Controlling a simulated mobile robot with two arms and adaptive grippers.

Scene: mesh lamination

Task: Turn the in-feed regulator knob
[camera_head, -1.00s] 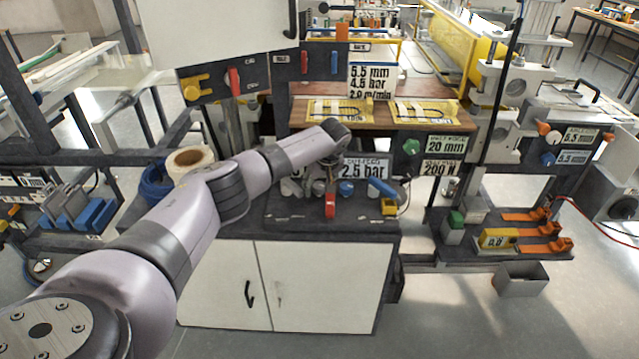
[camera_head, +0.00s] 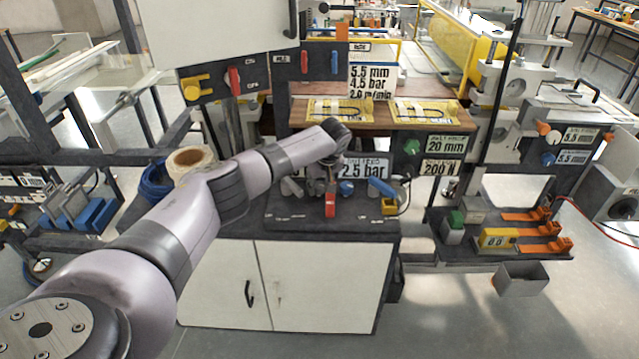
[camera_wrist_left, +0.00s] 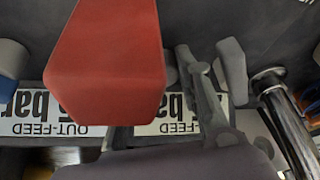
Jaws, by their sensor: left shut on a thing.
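My left gripper (camera_head: 322,187) reaches down to the dark panel on the cabinet top, beside a red lever (camera_head: 330,207). It is shut at the place of the in-feed regulator knob, which the gripper and arm hide. In the wrist view the out-feed label (camera_wrist_left: 55,128) is upside down. A second, partly covered label (camera_wrist_left: 178,128) is beside it. My right gripper is not in view.
A blue handle (camera_head: 382,187) and a small yellow block (camera_head: 389,207) are to the right on the panel. A green knob (camera_head: 411,147) is above them. A tape roll (camera_head: 190,160) stands behind my forearm. The white cabinet (camera_head: 315,290) is below.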

